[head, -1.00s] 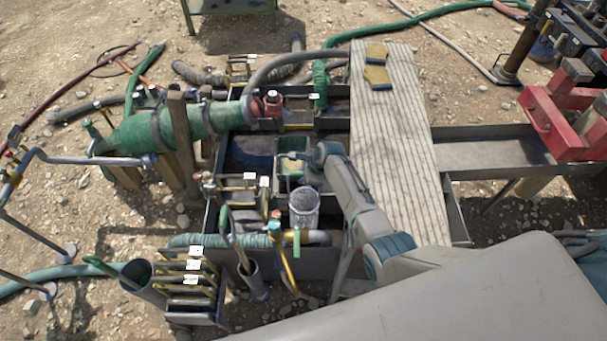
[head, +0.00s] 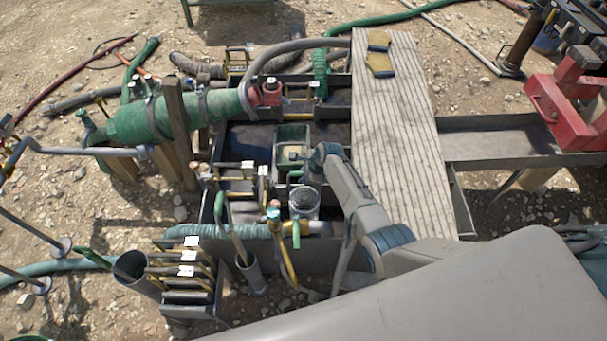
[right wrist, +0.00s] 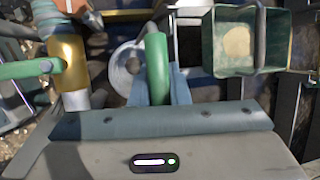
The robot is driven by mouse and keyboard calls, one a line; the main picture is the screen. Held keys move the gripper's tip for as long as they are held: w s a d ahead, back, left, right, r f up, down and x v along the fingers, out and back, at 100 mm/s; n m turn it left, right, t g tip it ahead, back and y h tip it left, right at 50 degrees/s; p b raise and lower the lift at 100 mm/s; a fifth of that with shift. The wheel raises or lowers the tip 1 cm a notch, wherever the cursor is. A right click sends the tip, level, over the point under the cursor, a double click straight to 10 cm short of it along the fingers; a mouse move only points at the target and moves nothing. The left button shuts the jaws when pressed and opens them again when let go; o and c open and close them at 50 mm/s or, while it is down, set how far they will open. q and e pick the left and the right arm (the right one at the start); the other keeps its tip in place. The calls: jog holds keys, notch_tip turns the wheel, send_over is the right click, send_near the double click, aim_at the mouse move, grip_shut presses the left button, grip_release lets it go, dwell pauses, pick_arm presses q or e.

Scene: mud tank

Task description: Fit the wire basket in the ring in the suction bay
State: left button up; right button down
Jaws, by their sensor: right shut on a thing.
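The wire basket (head: 304,205) is a small grey mesh cylinder with a round rim, upright in the near bay of the tank. In the right wrist view its pale round rim (right wrist: 122,70) shows just beyond the jaws, partly covered. My right gripper (right wrist: 157,85) is shut on the basket's green handle (right wrist: 156,60). In the head view my right arm hides most of that gripper. The ring is hidden or too small to make out, so I cannot tell whether the basket touches it. My left gripper is not in view.
A green square bin (head: 292,134) stands just beyond the basket. A brass-coloured pipe with a green lever (head: 296,233) stands close at the near side. A ribbed teal hose (head: 215,231) crosses nearby. A plank walkway (head: 405,150) lies to the right.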

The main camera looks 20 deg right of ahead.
jog(key=shift+f, duration=0.55)
notch_tip(320, 180, down, 7)
jog(key=b, duration=0.5)
jog(key=shift+b, duration=0.3)
dwell(1.2)
jog(key=shift+f+b, duration=0.6)
jog(key=shift+f, duration=0.15)
dwell(0.8)
jog(key=c, duration=1.3)
grip_release()
